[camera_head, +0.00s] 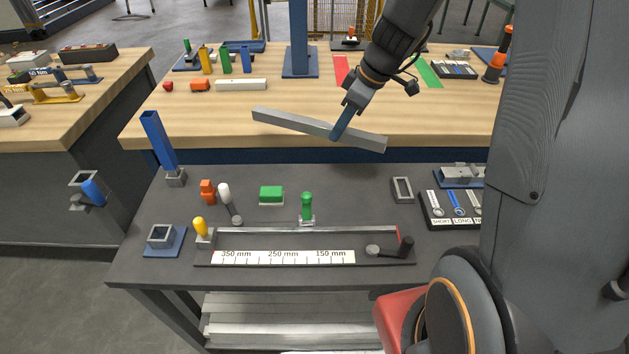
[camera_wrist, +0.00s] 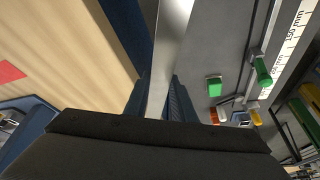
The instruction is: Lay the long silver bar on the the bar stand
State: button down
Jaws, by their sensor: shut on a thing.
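The long silver bar (camera_head: 290,121) is held in the air in front of the light wooden bench, above the gap before the dark table. It slopes down to the right in the head view. My gripper (camera_head: 338,129) is shut on it, right of its middle. In the wrist view the bar (camera_wrist: 171,50) runs away between my two dark fingers (camera_wrist: 160,98). I cannot tell for sure which fixture is the bar stand. A measuring fixture (camera_head: 285,257) with a millimetre scale lies on the dark table below, with no bar in it.
The dark table (camera_head: 330,190) carries a blue upright channel (camera_head: 158,138), a green block (camera_head: 271,195), a green-knobbed clamp (camera_head: 307,207), a square socket (camera_head: 160,236) and a wrench tray (camera_head: 452,209). A blue column (camera_head: 299,45) stands on the wooden bench (camera_head: 220,110) behind.

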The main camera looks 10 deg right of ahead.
jog(key=shift+s+a+f+n+g+y+p, duration=0.15)
jog(key=shift+s+f+n+g, duration=0.45)
jog(key=shift+f, duration=1.2)
jog(key=shift+s+d+f+n+y+p, duration=0.1)
jog(key=shift+s+f+n, duration=0.15)
jog(key=shift+f+n, duration=1.15)
jog(key=shift+s+a+f+n+g+y+p, duration=0.15)
jog(key=shift+s+f+n+g, duration=0.25)
jog(key=shift+f, duration=1.8)
jog(key=shift+f, duration=0.1)
jog(key=c, duration=1.5)
grip_release()
jog(key=shift+s, duration=0.1)
